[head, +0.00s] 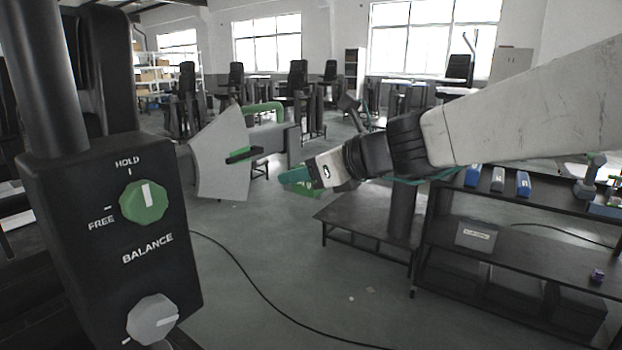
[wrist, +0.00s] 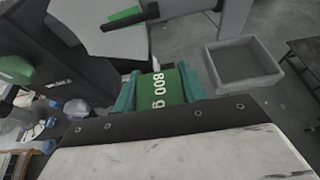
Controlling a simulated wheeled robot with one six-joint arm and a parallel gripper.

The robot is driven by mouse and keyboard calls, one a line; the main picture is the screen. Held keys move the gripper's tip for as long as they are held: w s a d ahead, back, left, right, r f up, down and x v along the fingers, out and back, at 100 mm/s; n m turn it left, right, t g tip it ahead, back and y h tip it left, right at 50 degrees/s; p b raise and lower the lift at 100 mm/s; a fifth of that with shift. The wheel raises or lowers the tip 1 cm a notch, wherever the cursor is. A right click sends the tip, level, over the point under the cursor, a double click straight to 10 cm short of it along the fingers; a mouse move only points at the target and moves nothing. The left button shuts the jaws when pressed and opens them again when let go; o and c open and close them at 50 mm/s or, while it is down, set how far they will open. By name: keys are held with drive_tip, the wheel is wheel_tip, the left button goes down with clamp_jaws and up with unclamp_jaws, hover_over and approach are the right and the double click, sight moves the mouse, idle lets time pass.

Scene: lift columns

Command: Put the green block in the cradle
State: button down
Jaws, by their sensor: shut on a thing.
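The green block (wrist: 165,88), marked 800 g, is between the teal fingers of my gripper (wrist: 160,90) in the wrist view. In the head view my gripper (head: 296,179) is shut on it in mid-air, and the block is mostly hidden by the fingers. A pale curved plate (head: 220,150) with a green patch and a black bar stands left of my gripper, apart from it. It also shows at the top of the wrist view (wrist: 95,38). I cannot tell for sure which part is the cradle.
A black control box (head: 105,240) at left has a green knob (head: 144,201) pointing to HOLD and a grey knob (head: 152,318). A grey open bin (wrist: 242,66) is right of the block in the wrist view. A dark shelf (head: 520,235) with blue blocks stands at right. A cable crosses the floor.

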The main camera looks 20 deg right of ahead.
sight(296, 156)
drive_tip(key=w+d, duration=0.2)
drive_tip(key=w, duration=0.2)
drive_tip(key=w+d+f, duration=0.1)
drive_tip(key=w+d, duration=0.1)
drive_tip(key=w, duration=0.3)
drive_tip(key=w+d, duration=0.2)
drive_tip(key=w, duration=0.3)
drive_tip(key=shift+w+f, duration=0.15)
drive_tip(key=shift+w, duration=0.05)
drive_tip(key=shift+f, duration=1.75)
drive_tip(key=shift+f, duration=0.15)
drive_tip(key=c, duration=1.1)
unclamp_jaws()
drive_tip(key=shift+f, duration=0.1)
